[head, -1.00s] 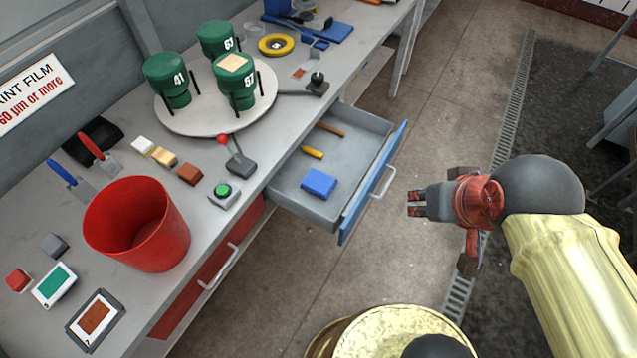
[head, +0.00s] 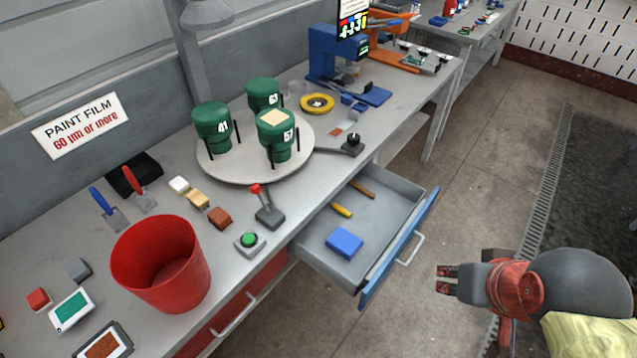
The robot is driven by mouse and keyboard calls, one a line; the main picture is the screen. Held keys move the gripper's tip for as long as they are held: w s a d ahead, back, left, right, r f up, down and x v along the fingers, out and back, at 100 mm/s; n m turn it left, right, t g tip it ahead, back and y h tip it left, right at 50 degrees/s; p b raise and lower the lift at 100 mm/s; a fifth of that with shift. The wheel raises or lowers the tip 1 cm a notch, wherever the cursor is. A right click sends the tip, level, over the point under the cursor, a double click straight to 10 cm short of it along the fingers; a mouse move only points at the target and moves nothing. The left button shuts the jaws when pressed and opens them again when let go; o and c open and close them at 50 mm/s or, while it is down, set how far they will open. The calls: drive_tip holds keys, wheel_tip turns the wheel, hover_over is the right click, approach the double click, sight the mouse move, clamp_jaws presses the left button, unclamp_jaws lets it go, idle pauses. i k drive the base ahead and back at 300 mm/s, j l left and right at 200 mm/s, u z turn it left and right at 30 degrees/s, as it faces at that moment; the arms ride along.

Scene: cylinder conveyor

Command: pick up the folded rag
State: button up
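A blue folded rag (head: 344,242) lies flat in the open drawer (head: 397,189), near the drawer's front left part. My gripper (head: 441,279) is outside the drawer, to the right of its blue front and handle, over the floor. Its two dark fingers point left and show a gap between them, with nothing held. The rag is fully visible and apart from the gripper.
A tool with a yellow handle (head: 341,210) and one with a brown handle (head: 361,189) lie in the drawer behind the rag. The bench above holds a red bucket (head: 160,265), a joystick (head: 268,208), a green button (head: 249,240) and a turntable (head: 215,165) with green cylinders. Floor right of the drawer is clear.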

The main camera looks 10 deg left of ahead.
sight(345, 244)
drive_tip(key=i+j+u, duration=0.2)
drive_tip(key=u, duration=0.2)
drive_tip(key=i+j+u, duration=0.2)
drive_tip(key=u, duration=0.25)
drive_tip(key=i+u, duration=0.4)
drive_tip(key=k, duration=0.05)
